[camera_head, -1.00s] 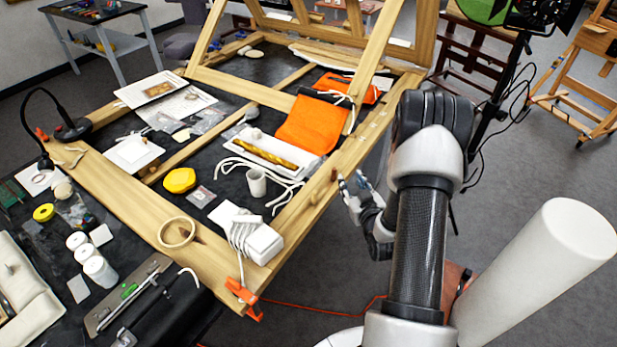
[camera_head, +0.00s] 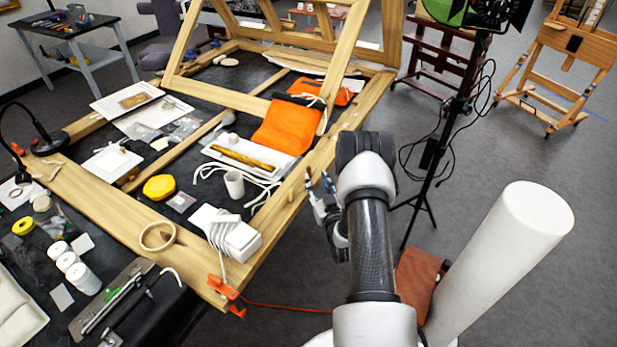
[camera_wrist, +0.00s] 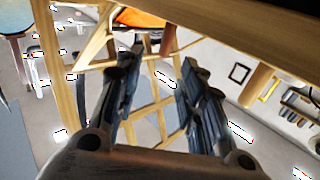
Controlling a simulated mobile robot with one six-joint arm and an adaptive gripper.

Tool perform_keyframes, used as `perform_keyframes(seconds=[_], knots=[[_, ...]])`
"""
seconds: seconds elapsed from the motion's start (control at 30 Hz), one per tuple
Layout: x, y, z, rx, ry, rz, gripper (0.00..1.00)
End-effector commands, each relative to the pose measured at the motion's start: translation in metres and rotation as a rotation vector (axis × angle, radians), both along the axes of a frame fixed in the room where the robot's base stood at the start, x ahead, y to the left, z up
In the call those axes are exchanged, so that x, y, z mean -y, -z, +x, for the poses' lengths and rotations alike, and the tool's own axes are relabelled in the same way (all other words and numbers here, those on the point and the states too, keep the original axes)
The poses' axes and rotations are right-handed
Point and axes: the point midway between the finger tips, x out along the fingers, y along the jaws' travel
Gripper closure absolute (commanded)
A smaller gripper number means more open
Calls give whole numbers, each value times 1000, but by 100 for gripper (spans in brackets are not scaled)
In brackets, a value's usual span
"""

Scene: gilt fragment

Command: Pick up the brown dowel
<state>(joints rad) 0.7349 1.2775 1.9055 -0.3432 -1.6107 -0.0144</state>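A small brown dowel (camera_head: 307,175) shows at the outer right beam of the large wooden frame in the head view. A short brown cylinder that looks like it shows in the wrist view (camera_wrist: 258,85), against the beam and right of my fingers. My gripper (camera_head: 318,182) is just right of the dowel in the head view, outside the beam. In the wrist view my gripper (camera_wrist: 155,72) has its two dark fingers spread apart with nothing between them. I cannot tell whether a finger touches the dowel.
The wooden frame's beam (camera_head: 285,205) runs close beside my gripper. Inside the frame lie an orange cloth (camera_head: 287,126), a white tray (camera_head: 216,152), a white cup (camera_head: 234,184) and cords. A dark stand (camera_head: 445,140) is at the right. Open floor lies between.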

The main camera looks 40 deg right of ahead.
Motion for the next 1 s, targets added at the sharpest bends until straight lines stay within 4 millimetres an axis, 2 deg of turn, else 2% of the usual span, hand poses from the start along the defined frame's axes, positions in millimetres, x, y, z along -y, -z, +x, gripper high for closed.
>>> perform_keyframes(seconds=[0.27,0.43,0.57,0.83,1.0], knots=[[7,3,21,1,-1,0,64],[12,11,45,1,0,-1,64],[18,10,58,1,0,0,64],[20,9,61,-1,1,1,64],[20,9,61,-1,1,1,75]])
